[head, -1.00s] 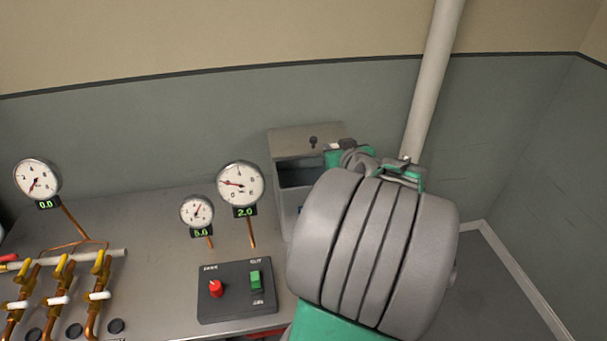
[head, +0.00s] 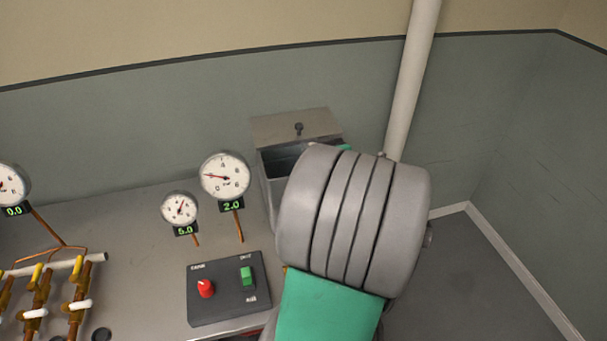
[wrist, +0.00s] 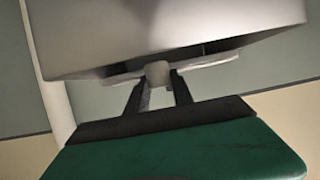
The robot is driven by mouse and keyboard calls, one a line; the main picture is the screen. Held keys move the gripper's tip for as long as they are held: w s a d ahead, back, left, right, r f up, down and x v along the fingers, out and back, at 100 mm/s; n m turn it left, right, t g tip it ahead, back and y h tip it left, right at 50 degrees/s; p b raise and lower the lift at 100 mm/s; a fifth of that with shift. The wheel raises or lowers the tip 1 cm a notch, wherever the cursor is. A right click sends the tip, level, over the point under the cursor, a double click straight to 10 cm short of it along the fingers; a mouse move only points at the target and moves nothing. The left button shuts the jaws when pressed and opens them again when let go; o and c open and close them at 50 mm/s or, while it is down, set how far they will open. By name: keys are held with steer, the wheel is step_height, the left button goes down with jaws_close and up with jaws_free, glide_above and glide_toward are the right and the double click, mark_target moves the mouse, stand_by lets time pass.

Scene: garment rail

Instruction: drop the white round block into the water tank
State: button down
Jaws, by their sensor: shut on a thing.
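The white round block (wrist: 157,74) sits between the fingertips of my gripper (wrist: 159,80), which is shut on it. In the wrist view, a large grey metal body, apparently the water tank (wrist: 170,38), fills the top, just beyond the block; I cannot tell the gap between them. In the head view the grey tank (head: 270,195) stands at the back right end of the bench, with a dark opening at its top and a plate with a small dark knob behind the opening. My arm covers its right part and hides my gripper and the block there.
Two round gauges (head: 225,177) (head: 180,208) stand left of the tank. A dark control box (head: 225,290) with a red knob and a green switch is in front. Copper pipes with valves (head: 50,285) are at left. A pale vertical pipe (head: 410,80) rises behind my arm.

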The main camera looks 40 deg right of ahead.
steer(key=c, duration=1)
jaws_free()
steer(key=b+v, duration=0.2)
steer(key=v, duration=0.5)
steer(key=shift+s+a+r, duration=0.15)
steer(key=shift+s, duration=0.2)
